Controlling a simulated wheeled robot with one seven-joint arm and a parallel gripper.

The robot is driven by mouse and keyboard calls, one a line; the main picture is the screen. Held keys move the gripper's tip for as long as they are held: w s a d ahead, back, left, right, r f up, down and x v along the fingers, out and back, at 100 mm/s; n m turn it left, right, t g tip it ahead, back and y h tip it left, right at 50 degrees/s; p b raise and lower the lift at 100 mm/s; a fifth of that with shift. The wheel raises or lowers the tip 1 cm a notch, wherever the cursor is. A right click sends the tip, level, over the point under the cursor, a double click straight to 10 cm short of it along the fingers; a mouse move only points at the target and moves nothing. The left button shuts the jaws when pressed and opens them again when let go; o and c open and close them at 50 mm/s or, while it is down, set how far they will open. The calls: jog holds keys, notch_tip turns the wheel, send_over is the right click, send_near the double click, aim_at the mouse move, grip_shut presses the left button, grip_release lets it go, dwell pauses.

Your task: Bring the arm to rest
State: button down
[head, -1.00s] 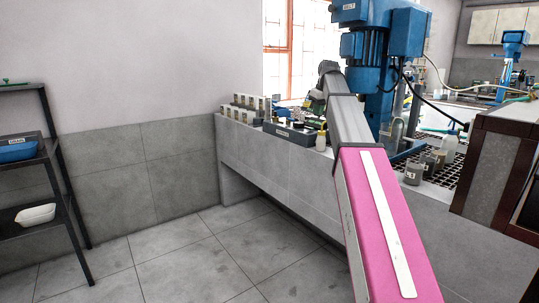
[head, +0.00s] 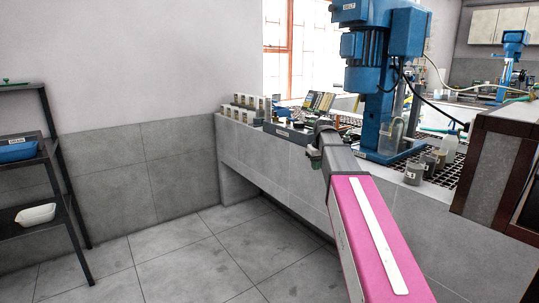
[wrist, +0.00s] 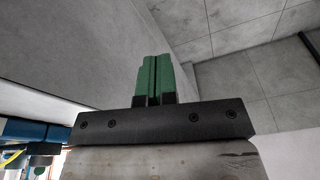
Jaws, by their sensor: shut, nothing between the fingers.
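My gripper shows in the wrist view as two green fingers (wrist: 154,78) pressed together, with nothing between them. In the head view the gripper (head: 314,157) is small and partly hidden by my wrist, at the front edge of the grey bench (head: 285,170). My pink arm link reaches up from the bottom right, with the grey wrist at its far end. The wrist view has the pale bench face at the left and grey tiles at the upper right.
A blue flotation machine (head: 375,75) stands on the bench, with grey beakers (head: 414,172) and a white bottle (head: 448,146) near it. Pale blocks (head: 241,108) stand at the bench's left end. A black shelf (head: 62,190) stands far left. The floor between is clear.

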jog(key=s+a+f+m+g+h, duration=0.1)
jog(key=s+f+m, duration=0.3)
jog(key=s+f, duration=2.2)
notch_tip(320, 180, down, 4)
jog(key=shift+s+f+g, duration=0.1)
jog(key=shift+s+g, duration=0.15)
jog(key=shift+g, duration=0.25)
